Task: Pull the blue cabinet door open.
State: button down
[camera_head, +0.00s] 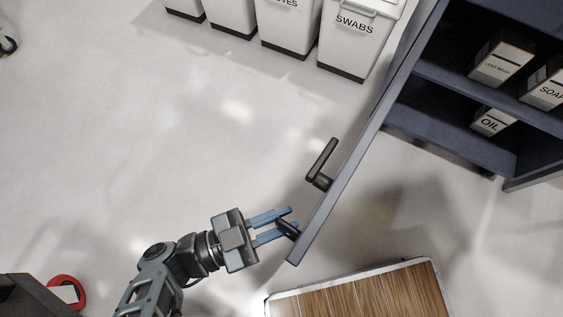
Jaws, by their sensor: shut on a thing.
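The blue cabinet door (352,165) stands swung out from the blue cabinet (455,135), seen nearly edge-on in the head view. It runs from the cabinet's upper left side down to the lower middle. A black lever handle (321,165) sticks out of its left face. A second short dark piece (287,229) sits near the door's lower end. My gripper (283,224), with blue fingers, reaches in from the left and is shut on this dark piece. The fingertips partly hide it.
Inside the cabinet are boxes marked OIL (490,123) and SOAP (546,90). White bins, one marked SWABS (357,40), line the top. A wood-topped surface (365,292) lies close below the door's end. The floor (160,130) left of the door is clear.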

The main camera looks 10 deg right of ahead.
jog(key=shift+a, duration=0.1)
jog(key=c, duration=1.3)
grip_release()
jog(key=shift+c, duration=0.2)
jog(key=s+a, duration=0.1)
jog(key=a, duration=0.6)
jog(key=shift+s+a+b, duration=0.25)
jog(key=shift+a+b, duration=0.05)
jog(key=shift+b, duration=0.05)
jog(key=shift+s+f, duration=0.1)
